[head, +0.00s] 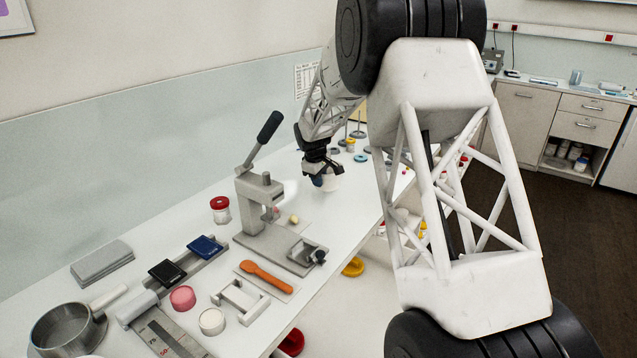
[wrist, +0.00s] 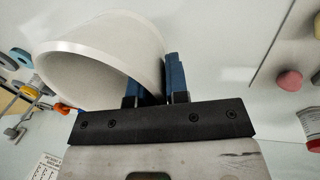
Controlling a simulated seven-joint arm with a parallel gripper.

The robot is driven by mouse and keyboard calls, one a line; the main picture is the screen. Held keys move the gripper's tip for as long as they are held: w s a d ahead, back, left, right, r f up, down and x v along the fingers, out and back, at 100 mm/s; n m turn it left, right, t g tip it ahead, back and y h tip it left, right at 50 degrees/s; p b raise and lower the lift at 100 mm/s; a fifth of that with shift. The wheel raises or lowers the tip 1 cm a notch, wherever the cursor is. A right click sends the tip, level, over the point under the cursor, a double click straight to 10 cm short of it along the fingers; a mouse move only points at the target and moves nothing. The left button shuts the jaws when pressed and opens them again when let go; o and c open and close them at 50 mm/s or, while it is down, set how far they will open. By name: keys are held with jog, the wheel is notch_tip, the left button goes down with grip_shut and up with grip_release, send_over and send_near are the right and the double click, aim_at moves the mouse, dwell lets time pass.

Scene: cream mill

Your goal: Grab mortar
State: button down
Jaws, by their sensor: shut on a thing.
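The mortar is a white, thick-walled bowl (wrist: 95,65) that fills the upper left of the wrist view. In the head view only a small part of the mortar (head: 333,183) shows, below my gripper (head: 318,177) and near the back of the white table. In the wrist view the blue fingers of my gripper (wrist: 154,88) are shut on the mortar's wall near its rim, one finger on each side. The mortar's mouth is turned partly toward the wrist camera, and its inside looks empty. I cannot tell whether it touches the table.
A grey lever press (head: 262,215) stands on the table in front of my gripper. A red-lidded jar (head: 220,209), an orange spoon (head: 264,277) and a metal pan (head: 62,328) lie nearer. Weights and small round pieces lie behind and right. A wall runs along the table's left side.

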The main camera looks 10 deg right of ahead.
jog(key=s+r, duration=0.1)
jog(key=s, duration=1.3)
jog(key=shift+s+r, duration=0.25)
jog(key=shift+s, duration=0.1)
dwell(0.4)
